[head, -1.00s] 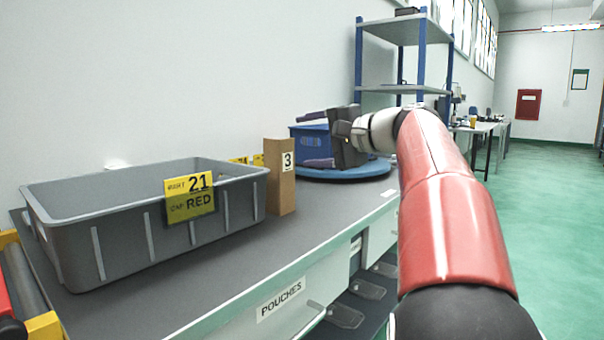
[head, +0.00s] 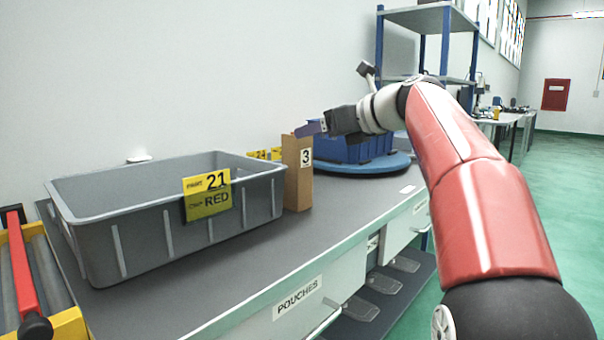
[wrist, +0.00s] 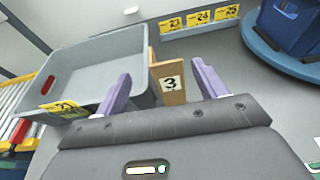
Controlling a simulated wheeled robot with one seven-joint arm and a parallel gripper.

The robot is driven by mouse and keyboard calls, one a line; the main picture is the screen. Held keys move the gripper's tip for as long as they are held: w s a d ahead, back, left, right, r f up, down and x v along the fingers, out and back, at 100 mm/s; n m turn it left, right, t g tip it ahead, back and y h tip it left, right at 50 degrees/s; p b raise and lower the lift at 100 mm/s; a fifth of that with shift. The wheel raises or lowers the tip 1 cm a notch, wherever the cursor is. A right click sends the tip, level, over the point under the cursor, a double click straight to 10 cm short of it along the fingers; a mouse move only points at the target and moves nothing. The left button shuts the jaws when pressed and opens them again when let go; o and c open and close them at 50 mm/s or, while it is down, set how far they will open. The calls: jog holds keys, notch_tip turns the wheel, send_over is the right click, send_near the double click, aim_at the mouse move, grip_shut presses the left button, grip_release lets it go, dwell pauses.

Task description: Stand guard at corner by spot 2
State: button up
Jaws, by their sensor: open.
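A tan cardboard piece (head: 298,180) with a white label "3" stands upright on the grey bench, beside the right end of the grey bin. In the wrist view the cardboard piece (wrist: 170,86) appears between my two purple fingers. My gripper (head: 310,129) is open and empty, at about the height of the piece's top in the head view; whether a finger touches it I cannot tell. The wrist view also shows my gripper (wrist: 161,70). I see no mark reading "2" alone.
A grey bin (head: 140,235) tagged "21 RED" stands left. A blue turntable (head: 375,166) carries a blue bin (head: 350,150) to the right. Yellow tags 23, 24 and 25 (wrist: 199,19) line the back. A roller conveyor (head: 35,275) is at far left. The bench front is clear.

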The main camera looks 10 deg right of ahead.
send_over(297, 171)
jog(key=w+d, duration=0.2)
jog(key=shift+a+f, duration=0.25)
jog(key=shift+f, duration=0.75)
jog(key=shift+r, duration=0.1)
jog(key=c, duration=1.4)
